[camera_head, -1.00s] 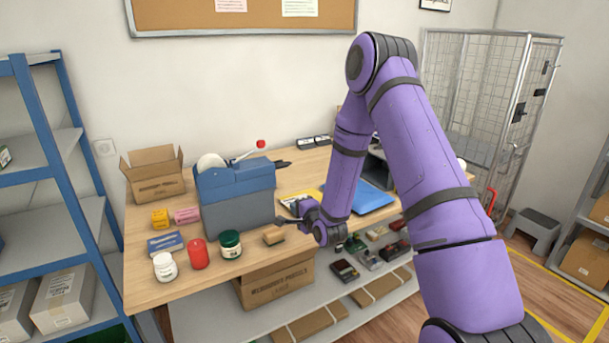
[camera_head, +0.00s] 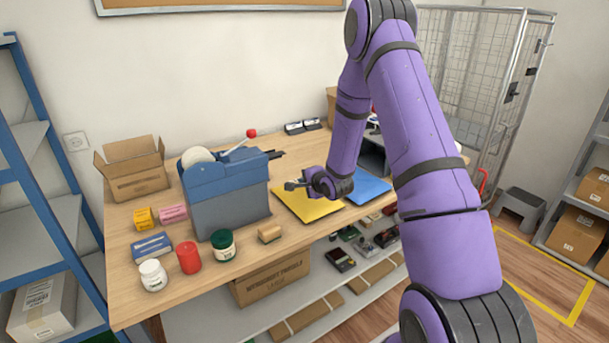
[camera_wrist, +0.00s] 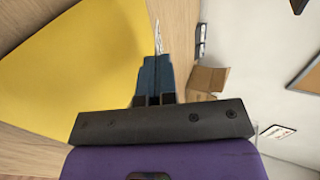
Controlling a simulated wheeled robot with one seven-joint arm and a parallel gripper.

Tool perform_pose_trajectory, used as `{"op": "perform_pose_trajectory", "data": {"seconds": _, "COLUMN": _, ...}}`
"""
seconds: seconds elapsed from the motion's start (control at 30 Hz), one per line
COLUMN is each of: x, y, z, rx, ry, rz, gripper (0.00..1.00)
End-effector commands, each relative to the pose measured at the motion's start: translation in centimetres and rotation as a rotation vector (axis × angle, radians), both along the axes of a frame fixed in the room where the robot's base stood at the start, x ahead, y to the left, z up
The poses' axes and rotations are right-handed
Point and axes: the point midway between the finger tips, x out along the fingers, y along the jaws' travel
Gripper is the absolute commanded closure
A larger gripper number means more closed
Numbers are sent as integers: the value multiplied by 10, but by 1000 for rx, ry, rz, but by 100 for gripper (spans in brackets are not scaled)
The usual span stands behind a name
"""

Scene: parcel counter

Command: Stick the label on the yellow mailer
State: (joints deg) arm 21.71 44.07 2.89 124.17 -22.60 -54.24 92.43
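The yellow mailer (camera_head: 312,210) lies flat on the wooden counter, beside a blue mailer. It fills the left of the wrist view (camera_wrist: 65,65). My gripper (camera_head: 291,186) is over its far left part, seemingly a little above it. In the wrist view the dark fingers (camera_wrist: 155,68) are close together, shut on a thin printed white piece, the label (camera_wrist: 158,38), which sticks out past the tips and is seen nearly edge-on. The label cannot be made out in the head view, and I see no clear contact with the mailer.
The blue label dispenser (camera_head: 230,185) with a red-knobbed lever stands left of the mailer. A blue mailer (camera_head: 370,186) lies to the right. An open carton (camera_head: 135,175) stands at the back left.

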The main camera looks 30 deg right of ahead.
Motion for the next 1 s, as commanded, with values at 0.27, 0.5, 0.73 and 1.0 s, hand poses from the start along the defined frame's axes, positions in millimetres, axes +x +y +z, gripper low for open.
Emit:
{"op": "perform_pose_trajectory", "data": {"seconds": 0.27, "x": -1, "y": 0, "z": -29, "rx": 0, "ry": 2, "rz": 0, "gripper": 100}}
{"op": "perform_pose_trajectory", "data": {"seconds": 0.5, "x": 0, "y": 0, "z": -44, "rx": -1, "ry": 0, "rz": 1, "gripper": 100}}
{"op": "perform_pose_trajectory", "data": {"seconds": 0.73, "x": 0, "y": 0, "z": -48, "rx": -1, "ry": 0, "rz": 1, "gripper": 100}}
{"op": "perform_pose_trajectory", "data": {"seconds": 1.0, "x": 0, "y": 0, "z": -48, "rx": -1, "ry": 0, "rz": 0, "gripper": 82}}
